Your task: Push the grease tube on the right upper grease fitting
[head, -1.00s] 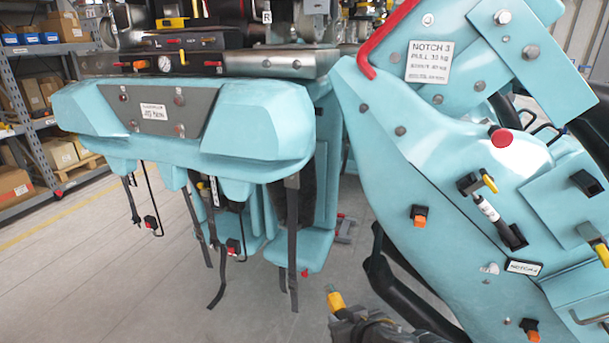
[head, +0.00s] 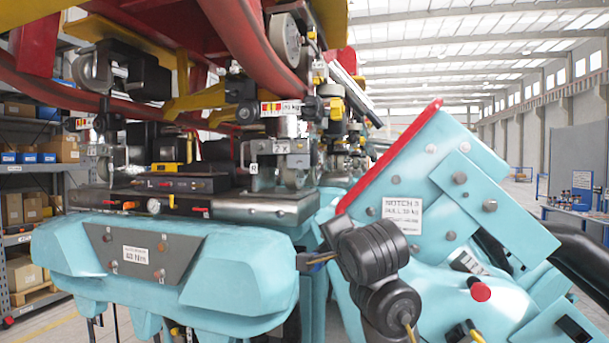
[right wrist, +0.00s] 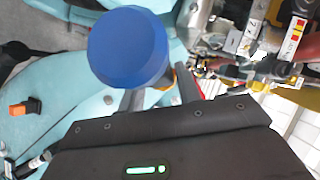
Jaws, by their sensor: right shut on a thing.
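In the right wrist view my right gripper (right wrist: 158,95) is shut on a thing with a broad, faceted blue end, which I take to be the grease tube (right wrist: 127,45). The blue end hides most of the grip and whatever lies behind it. In the head view dark, rounded links of my arm stand before the teal car; the gripper and tube cannot be made out clearly there. The wheel assembly (head: 290,160) with its tags is at the upper middle. I cannot single out the right upper grease fitting. My left gripper is not in view.
A teal panel with a red bar (head: 390,155) and red knob (head: 480,290) stands at the right. The teal front bumper (head: 240,275) fills the lower left. Red rails (head: 245,40) run overhead. Shelves with boxes (head: 35,208) stand at the far left.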

